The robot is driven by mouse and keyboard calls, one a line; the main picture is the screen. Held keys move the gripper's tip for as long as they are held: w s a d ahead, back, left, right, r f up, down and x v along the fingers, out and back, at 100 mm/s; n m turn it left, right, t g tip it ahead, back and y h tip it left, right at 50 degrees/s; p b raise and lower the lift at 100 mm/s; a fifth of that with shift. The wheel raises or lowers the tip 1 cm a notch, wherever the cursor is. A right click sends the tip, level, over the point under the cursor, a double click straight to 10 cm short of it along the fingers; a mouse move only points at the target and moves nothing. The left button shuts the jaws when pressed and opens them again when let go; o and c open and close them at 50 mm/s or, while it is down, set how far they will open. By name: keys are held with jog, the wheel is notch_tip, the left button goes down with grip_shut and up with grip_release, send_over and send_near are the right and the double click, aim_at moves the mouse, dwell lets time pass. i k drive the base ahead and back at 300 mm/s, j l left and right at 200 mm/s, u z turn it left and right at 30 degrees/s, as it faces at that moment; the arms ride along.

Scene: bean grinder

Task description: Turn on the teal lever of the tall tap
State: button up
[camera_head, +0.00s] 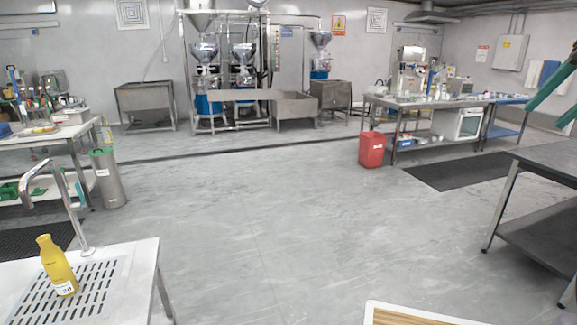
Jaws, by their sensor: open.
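The tall grey tap (76,218) stands at the lower left on a white counter (137,280). Its neck arches up and left, and its spout points down. A small teal lever (80,188) shows on the side of its upright; its exact position is too small to read. No water is visible at the spout. My gripper (542,115) shows at the upper right edge as two teal-green fingers, spread apart and empty. It is far to the right of the tap and touches nothing visible. The rest of the arm is mostly out of view.
A yellow bottle (57,266) stands on the slotted drain (100,292) beside the tap. A steel bin (108,180) is behind the tap. A dark table (545,160) stands at right, and a wood-topped edge (400,315) at bottom. The middle floor is clear.

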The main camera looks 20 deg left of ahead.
aim_at(84, 204)
jog(key=i+j+u, duration=0.15)
jog(key=i+u, duration=0.25)
jog(key=i+j+u, duration=0.1)
jog(key=u, duration=0.25)
jog(key=i+u, duration=0.4)
jog(key=i+l+u, duration=0.15)
jog(key=i+u, duration=0.2)
jog(key=i+l+u, duration=0.1)
jog(key=i+u, duration=0.2)
jog(key=u, duration=0.15)
jog(key=i+l+u, duration=0.2)
jog(key=u, duration=0.2)
jog(key=i+l+u, duration=0.3)
jog(key=u, duration=0.15)
jog(key=i+l+u, duration=0.4)
jog(key=l+u, duration=0.45)
jog(key=i+l+u, duration=0.15)
jog(key=l+u, duration=0.15)
jog(key=i+l+u, duration=0.1)
jog(key=l+u, duration=0.2)
jog(key=l, duration=0.2)
jog(key=k, duration=0.45)
